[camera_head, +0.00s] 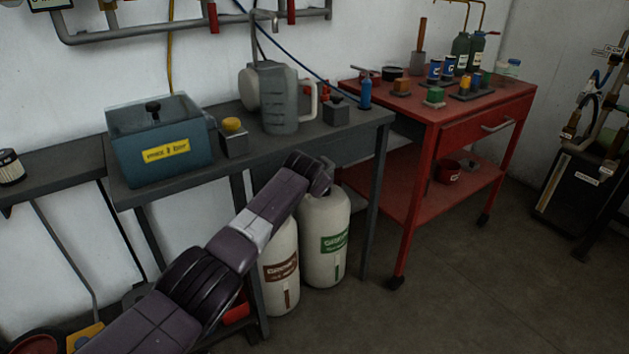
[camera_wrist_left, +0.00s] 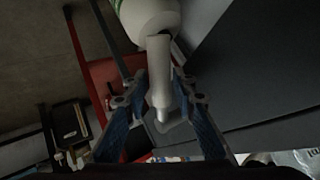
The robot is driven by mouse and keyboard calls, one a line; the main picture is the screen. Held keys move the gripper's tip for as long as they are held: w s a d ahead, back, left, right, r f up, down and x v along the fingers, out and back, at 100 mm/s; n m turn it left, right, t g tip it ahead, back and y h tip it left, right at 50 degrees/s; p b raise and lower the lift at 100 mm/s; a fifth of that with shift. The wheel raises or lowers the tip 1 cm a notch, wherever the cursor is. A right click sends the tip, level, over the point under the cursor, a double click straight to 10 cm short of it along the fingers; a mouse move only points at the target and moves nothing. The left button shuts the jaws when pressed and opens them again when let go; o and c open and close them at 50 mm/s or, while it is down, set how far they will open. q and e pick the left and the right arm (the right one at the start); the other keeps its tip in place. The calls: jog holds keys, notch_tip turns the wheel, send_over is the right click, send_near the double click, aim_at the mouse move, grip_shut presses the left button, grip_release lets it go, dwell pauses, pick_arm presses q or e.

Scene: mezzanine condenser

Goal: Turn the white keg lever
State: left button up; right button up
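A pale lever (camera_wrist_left: 159,75) shows in the left wrist view, pointing down from near a white keg (camera_wrist_left: 150,14) with a bit of green marking. My left gripper (camera_wrist_left: 158,88) has its blue-padded fingers apart, one on each side of the lever, with a gap showing at the sides. In the head view my left arm reaches to the top of the white green-labelled keg (camera_head: 325,250) and hides its top, the lever and the fingers. A white brown-labelled keg (camera_head: 282,270) stands beside it, partly behind my arm. My right gripper is not in view.
A grey bench (camera_head: 350,133) stands above the kegs, carrying a blue bin (camera_head: 158,155), a grey jug (camera_head: 280,105) and a yellow-button box (camera_head: 233,138). A red cart (camera_head: 440,105) stands to the right. The floor in front of the cart is clear.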

pick_arm(q)
jog(key=v, duration=1.1)
jog(key=shift+s+r, duration=0.15)
jog(key=shift+s, duration=0.15)
